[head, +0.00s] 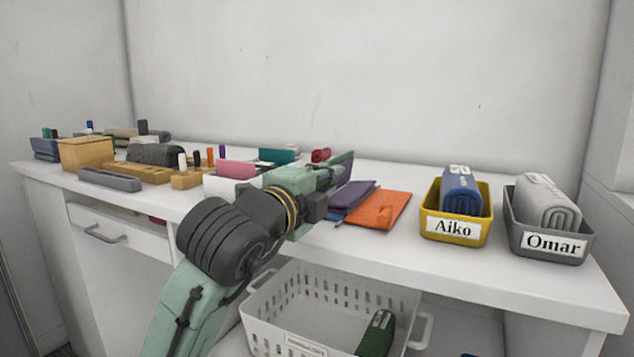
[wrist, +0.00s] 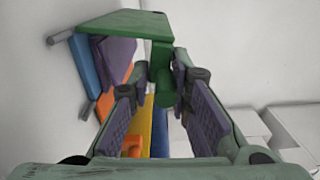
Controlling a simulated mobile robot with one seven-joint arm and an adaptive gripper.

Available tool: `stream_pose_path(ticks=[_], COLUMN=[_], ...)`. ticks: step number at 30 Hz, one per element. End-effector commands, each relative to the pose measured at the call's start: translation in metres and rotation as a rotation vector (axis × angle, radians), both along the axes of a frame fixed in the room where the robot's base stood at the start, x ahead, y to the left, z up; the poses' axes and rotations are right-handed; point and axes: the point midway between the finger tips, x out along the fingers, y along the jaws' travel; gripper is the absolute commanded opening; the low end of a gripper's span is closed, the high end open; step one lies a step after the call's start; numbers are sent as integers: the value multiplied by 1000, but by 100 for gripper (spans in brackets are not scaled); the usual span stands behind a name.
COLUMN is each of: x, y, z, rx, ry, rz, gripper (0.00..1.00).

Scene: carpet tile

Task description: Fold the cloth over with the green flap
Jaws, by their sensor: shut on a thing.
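My gripper (wrist: 167,70) is shut on a green rolled grip (wrist: 165,92) at the edge of the green flap (wrist: 120,24) in the wrist view. The green flap looks raised and tilted. A purple part (wrist: 118,58), an orange part (wrist: 106,104) and a blue part (wrist: 84,62) of the cloth show beside and below it. In the head view the purple part (head: 352,196) and the orange part (head: 378,210) lie on the counter, just right of my gripper (head: 335,175). My arm hides some of the cloth there.
A yellow bin labelled Aiko (head: 432,226) and a grey bin labelled Omar (head: 522,240) stand to the right, each holding a rolled cloth. Wooden holders (head: 140,172) and small items crowd the left. A white basket (head: 290,318) sits below the counter's front edge.

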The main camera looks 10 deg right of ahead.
Motion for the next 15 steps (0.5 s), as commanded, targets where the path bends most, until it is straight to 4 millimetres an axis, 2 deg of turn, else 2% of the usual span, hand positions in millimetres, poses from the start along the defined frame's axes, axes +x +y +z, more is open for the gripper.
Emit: stream_pose_path(ticks=[1, 15], x=[-6, -9], y=[-6, -11], z=[1, -6], rx=[-3, -6], ry=[-8, 3], rz=[-14, -16], gripper=[0, 0])
